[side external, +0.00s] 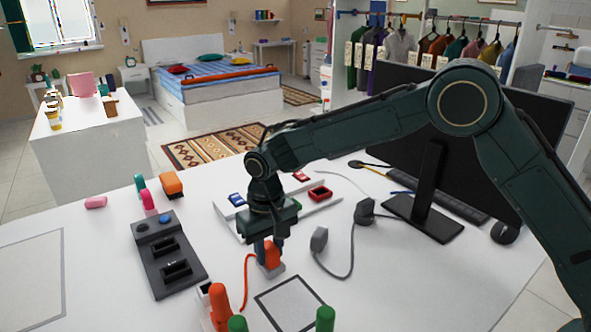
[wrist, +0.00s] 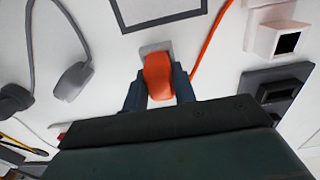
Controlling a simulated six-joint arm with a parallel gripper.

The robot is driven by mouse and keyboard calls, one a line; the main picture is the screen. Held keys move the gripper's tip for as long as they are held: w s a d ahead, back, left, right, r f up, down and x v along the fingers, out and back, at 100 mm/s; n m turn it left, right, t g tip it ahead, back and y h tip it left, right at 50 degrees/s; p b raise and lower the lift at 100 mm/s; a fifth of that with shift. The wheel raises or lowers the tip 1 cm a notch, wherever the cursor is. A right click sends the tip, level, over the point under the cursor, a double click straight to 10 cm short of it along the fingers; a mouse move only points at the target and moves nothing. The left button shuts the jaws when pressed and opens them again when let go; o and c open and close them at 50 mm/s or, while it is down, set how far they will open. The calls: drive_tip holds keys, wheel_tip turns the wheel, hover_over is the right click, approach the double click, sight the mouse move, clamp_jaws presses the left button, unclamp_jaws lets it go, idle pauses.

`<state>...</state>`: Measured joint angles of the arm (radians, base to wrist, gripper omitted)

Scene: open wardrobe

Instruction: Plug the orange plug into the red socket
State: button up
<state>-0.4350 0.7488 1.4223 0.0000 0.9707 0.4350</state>
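The orange plug (side external: 272,254) stands upright at a small grey block (side external: 272,270) on the white table, its orange cord trailing toward the front. It also shows in the wrist view (wrist: 158,78), with the grey block (wrist: 155,46) beyond it. My gripper (side external: 268,246) points down at the plug. In the wrist view my gripper (wrist: 160,88) has one finger against each side of the plug, with no clear gap. The red socket (side external: 320,193) appears to be the open red frame on a white board behind my gripper, with a smaller red piece (side external: 301,176) farther back.
A blue piece (side external: 236,200) sits on the board's left. A dark two-slot block (side external: 170,255) stands left. A grey plug (side external: 319,239) with its cable lies right, near the monitor stand (side external: 425,215). Orange and green upright pieces (side external: 238,323) stand at the front.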

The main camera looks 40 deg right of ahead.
sight(269, 245)
clamp_jaws()
drive_tip(key=shift+o, duration=0.8)
unclamp_jaws()
clamp_jaws()
drive_tip(key=shift+r, duration=1.5)
drive_tip(key=shift+r, duration=1.75)
drive_tip(key=shift+r, duration=0.15)
